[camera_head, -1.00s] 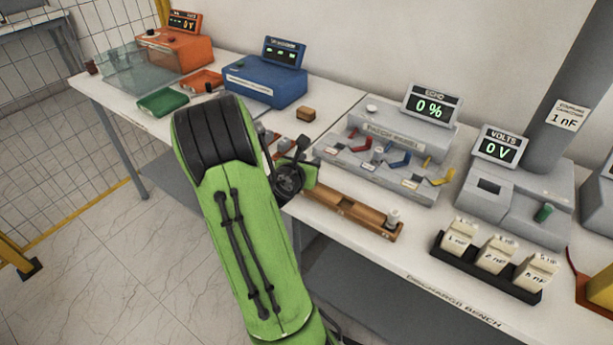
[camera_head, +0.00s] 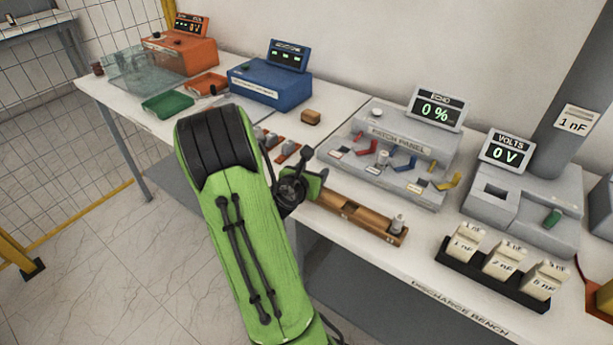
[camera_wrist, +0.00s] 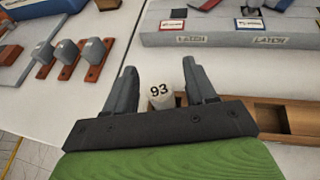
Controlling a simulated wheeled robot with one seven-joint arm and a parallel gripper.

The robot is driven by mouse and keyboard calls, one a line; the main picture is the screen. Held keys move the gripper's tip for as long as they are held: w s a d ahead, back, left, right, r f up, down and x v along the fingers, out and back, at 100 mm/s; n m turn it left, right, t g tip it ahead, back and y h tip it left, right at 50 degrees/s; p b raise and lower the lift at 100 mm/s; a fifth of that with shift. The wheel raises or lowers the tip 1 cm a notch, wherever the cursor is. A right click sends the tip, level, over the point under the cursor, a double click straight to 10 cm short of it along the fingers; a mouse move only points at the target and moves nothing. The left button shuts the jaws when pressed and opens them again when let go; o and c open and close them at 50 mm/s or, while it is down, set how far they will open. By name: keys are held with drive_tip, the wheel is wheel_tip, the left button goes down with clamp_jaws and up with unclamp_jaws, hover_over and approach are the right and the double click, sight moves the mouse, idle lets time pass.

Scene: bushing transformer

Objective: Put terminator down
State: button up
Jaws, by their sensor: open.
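A small pale cylinder marked 93 (camera_wrist: 161,96), which looks like the terminator, stands upright between the fingers of my gripper (camera_wrist: 161,84) in the wrist view. The jaws are open, with one finger on each side of it. Its lower part is hidden behind the gripper body. It seems to stand at the left end of the wooden rack (camera_wrist: 270,118), but I cannot tell how it is seated. In the head view my arm hides this cylinder and the fingertips. The rack (camera_head: 355,213) holds another grey cylinder (camera_head: 397,224) at its right end.
The patch panel (camera_head: 385,165) with coloured levers stands just behind the rack. Orange-brown holders with grey knobs (camera_wrist: 68,55) lie to the left. A black tray of labelled blocks (camera_head: 495,276) is at the right. A blue instrument (camera_head: 268,84) stands further back left.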

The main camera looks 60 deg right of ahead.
drive_tip(key=w+a+r+m+t+y+b, duration=0.15)
drive_tip(key=a+m+y+b, duration=0.35)
drive_tip(key=a, duration=0.8)
drive_tip(key=w+a+r+m+t+y+b, duration=0.1)
drive_tip(key=a+m+t+y, duration=0.2)
drive_tip(key=a+m, duration=0.7)
drive_tip(key=s+a+r+m+y, duration=0.1)
drive_tip(key=s+a+m+y, duration=0.1)
drive_tip(key=a, duration=0.7)
drive_tip(key=s+a+r+m+y, duration=0.1)
drive_tip(key=s+a+y, duration=0.2)
drive_tip(key=a, duration=0.7)
drive_tip(key=shift+s+r+m, duration=0.2)
drive_tip(key=shift+r+m, duration=0.15)
drive_tip(key=shift+m, duration=0.05)
drive_tip(key=shift+r, duration=0.1)
wheel_tip(320, 180, up, 11)
drive_tip(key=p, duration=1.1)
drive_tip(key=shift+r, duration=0.1)
